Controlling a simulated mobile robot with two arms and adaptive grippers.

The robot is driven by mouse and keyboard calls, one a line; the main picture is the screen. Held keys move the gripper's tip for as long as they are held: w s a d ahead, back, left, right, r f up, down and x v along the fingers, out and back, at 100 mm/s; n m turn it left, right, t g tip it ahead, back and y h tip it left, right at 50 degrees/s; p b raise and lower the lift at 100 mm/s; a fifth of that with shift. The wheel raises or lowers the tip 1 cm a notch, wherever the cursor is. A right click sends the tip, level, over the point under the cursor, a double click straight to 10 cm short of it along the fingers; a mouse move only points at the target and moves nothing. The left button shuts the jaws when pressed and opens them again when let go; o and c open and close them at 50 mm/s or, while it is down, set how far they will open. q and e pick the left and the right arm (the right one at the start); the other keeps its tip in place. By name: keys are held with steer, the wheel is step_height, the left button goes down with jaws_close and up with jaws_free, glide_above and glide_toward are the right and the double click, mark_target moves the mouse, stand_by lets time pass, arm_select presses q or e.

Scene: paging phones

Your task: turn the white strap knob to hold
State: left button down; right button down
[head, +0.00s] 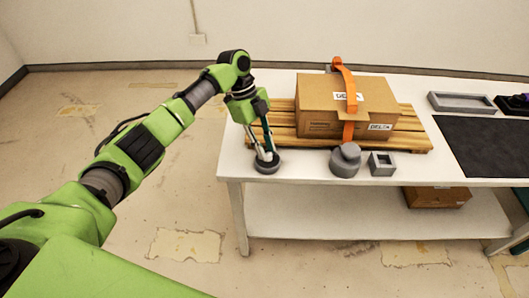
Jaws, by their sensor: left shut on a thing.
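My left gripper (265,151) points down at the front left corner of the white table and is shut on a small whitish part, which I take to be the white strap knob (267,157). The knob sits on a dark round base (267,168) on the tabletop. The fingers hide much of the knob, and I cannot read its setting. An orange strap (348,85) runs over a cardboard box (378,105) labelled "DELTA" on a wooden pallet (285,129). My right gripper is not in view.
A grey round knob-like piece (345,161) and a grey square holder (382,164) stand before the pallet. A grey tray (462,102) and a dark mat (485,143) lie to the right on the white table (235,163). Another box (437,196) sits on the lower shelf.

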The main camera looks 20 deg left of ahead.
arm_select(q)
steer(key=shift+w+m+g+b, duration=0.1)
steer(key=shift+m+g+b, duration=0.2)
steer(key=shift+m+b, duration=0.4)
steer(key=c, duration=1.8)
jaws_free()
steer(key=shift+r, duration=0.1)
steer(key=v, duration=1.1)
steer(key=shift+w+r, duration=0.1)
steer(key=shift+r, duration=0.3)
